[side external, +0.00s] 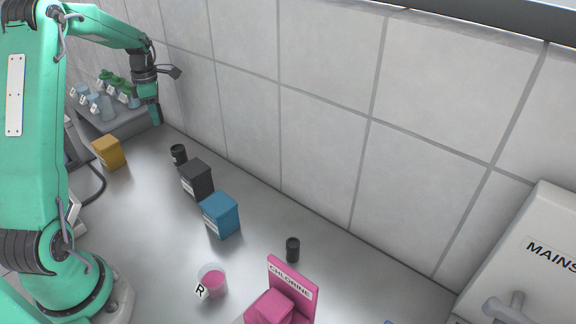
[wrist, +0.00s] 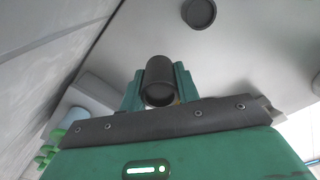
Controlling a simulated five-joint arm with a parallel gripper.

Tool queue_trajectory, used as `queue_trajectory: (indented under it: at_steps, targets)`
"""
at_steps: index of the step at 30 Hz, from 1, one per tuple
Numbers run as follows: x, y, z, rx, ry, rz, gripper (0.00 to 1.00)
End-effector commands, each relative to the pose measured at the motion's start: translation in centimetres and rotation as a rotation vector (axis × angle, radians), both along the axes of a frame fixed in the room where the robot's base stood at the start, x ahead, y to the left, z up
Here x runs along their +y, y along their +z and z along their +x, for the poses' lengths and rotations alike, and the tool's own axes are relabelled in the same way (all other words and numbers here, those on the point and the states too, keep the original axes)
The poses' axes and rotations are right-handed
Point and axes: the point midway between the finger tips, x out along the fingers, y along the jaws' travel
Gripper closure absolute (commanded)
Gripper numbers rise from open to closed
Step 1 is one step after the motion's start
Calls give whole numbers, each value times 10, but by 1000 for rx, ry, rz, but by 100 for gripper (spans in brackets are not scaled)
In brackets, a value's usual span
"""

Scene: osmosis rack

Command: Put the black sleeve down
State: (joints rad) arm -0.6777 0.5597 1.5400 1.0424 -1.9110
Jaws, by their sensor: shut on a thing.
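My gripper (wrist: 159,80) is shut on a black sleeve (wrist: 159,78), a short dark cylinder held between the two green fingers in the wrist view. In the side view my gripper (side external: 153,112) hangs at the back left, above the counter and beside the bottle rack; the held sleeve cannot be made out there. A black cylinder (side external: 178,154) stands on the counter near the wall, to the right of my gripper. Another black cylinder (side external: 292,249) stands farther right. A dark round thing (wrist: 199,13) lies beyond the held sleeve in the wrist view.
A rack with several green- and blue-capped bottles (side external: 107,107) stands at the back left. Yellow (side external: 108,153), black (side external: 198,180) and blue (side external: 221,216) boxes stand along the counter. A beaker of pink liquid (side external: 213,283) and a pink chlorine holder (side external: 291,286) are in front. The tiled wall bounds the back.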

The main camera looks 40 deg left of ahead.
Motion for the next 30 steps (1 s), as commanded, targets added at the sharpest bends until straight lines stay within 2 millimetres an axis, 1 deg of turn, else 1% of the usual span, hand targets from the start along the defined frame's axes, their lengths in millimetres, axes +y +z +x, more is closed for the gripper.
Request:
queue_trajectory:
  at_steps: [1,7,15,21,30]
  targets:
    - [-15,3,5,-2,-78,1,90]
    - [-68,11,15,-1,-401,2,90]
    - [-138,21,21,-1,-839,1,90]
    - [-187,30,23,-1,-1157,1,90]
    - [-255,45,25,-2,-1612,2,90]
